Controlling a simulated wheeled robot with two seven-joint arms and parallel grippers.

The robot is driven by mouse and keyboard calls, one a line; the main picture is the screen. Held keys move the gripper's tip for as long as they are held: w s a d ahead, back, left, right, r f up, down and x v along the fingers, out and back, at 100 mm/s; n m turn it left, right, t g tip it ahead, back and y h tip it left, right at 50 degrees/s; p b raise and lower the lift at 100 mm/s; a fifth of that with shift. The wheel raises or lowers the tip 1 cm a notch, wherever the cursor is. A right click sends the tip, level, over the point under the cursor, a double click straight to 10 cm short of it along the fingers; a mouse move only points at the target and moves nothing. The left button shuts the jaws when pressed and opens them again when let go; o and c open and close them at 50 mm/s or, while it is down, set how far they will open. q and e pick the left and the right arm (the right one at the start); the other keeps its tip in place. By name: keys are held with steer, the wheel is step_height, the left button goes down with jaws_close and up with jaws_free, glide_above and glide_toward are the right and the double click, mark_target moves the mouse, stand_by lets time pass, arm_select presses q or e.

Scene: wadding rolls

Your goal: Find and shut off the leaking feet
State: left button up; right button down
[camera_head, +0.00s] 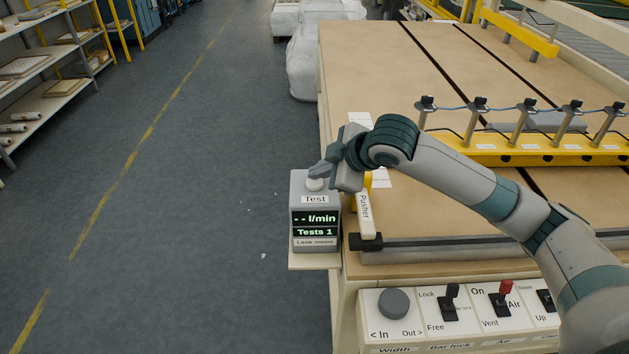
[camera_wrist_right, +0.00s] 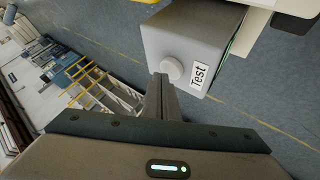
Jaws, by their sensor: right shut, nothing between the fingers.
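The grey leak meter (camera_head: 315,216) stands on a small shelf at the bench's left corner. Its display reads "- - l/min" and "Tests 1". My right gripper (camera_head: 318,171) is shut and empty, its fingertips at the white round Test button (camera_head: 315,184) on the meter's top. In the right wrist view, the shut fingers (camera_wrist_right: 163,88) point at the button (camera_wrist_right: 173,70); whether they touch it I cannot tell. A yellow bar (camera_head: 480,143) on the bench carries several metal feet (camera_head: 472,125) with black tops joined by a blue hose. My forearm crosses in front of the bar. My left gripper is not in view.
A front panel (camera_head: 425,328) holds a grey Width knob (camera_head: 394,303), a black Lock/Free lever (camera_head: 450,300), a red-tipped Air lever (camera_head: 503,298) tilted towards On, and an Up lever (camera_head: 546,300). A Pusher handle (camera_head: 365,215) stands beside the meter. The floor (camera_head: 190,230) at left is mostly clear.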

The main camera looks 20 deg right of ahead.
mark_target(319, 184)
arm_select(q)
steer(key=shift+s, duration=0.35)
arm_select(e)
steer(key=shift+f, duration=0.2)
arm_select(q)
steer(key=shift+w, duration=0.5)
arm_select(e)
steer(key=shift+f, duration=0.3)
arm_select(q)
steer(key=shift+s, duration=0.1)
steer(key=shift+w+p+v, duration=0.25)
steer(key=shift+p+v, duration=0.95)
arm_select(e)
steer(key=shift+r, duration=0.95)
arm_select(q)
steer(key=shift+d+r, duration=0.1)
arm_select(e)
step_height(319, 184, up, 5)
steer(key=p, duration=0.5)
steer(key=shift+p, duration=0.35)
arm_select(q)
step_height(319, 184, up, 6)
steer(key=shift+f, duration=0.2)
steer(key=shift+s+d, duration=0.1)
